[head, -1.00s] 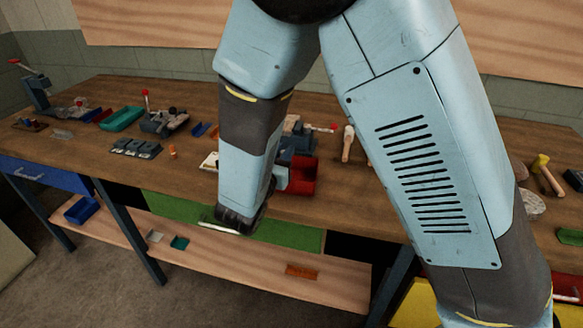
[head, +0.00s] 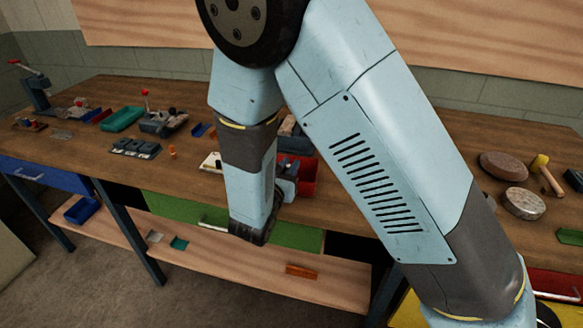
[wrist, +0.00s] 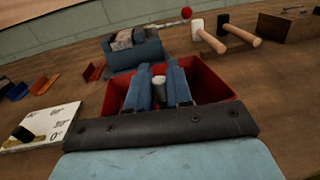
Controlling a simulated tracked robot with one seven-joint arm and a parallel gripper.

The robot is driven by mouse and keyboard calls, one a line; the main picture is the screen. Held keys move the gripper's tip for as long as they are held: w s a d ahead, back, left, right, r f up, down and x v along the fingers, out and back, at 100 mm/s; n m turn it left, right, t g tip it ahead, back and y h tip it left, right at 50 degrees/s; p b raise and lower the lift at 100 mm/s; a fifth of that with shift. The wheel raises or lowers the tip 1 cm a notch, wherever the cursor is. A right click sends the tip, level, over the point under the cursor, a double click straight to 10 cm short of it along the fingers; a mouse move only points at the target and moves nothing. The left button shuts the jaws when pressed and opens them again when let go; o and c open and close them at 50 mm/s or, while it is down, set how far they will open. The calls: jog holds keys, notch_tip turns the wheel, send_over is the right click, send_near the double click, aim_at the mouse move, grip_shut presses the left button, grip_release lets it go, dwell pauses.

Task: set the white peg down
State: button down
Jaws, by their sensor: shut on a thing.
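The white peg (wrist: 158,81) shows as a short pale end between the two blue fingers of my gripper (wrist: 159,84) in the wrist view. My gripper is shut on it. Fingers and peg are in front of or over the red bin (wrist: 213,78); I cannot tell whether the peg touches the bin. In the head view the red bin (head: 308,178) is partly hidden behind my arm, and the peg cannot be seen there.
A blue-grey fixture (wrist: 133,50) with a red-knobbed lever stands behind the bin. A white angle card (wrist: 40,127) lies to the left. Mallets (wrist: 240,32) lie at the back right. Bare bench top (wrist: 275,85) shows right of the bin.

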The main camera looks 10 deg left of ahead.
jog(key=shift+f, duration=0.6)
jog(key=c, duration=1)
grip_release()
jog(key=shift+s+f, duration=0.1)
jog(key=shift+r, duration=0.65)
jog(key=s, duration=0.4)
jog(key=s+a, duration=0.1)
jog(key=s, duration=0.2)
jog(key=s+a, duration=0.1)
jog(key=s, duration=0.3)
jog(key=shift+s+a, duration=0.2)
jog(key=shift+s, duration=0.15)
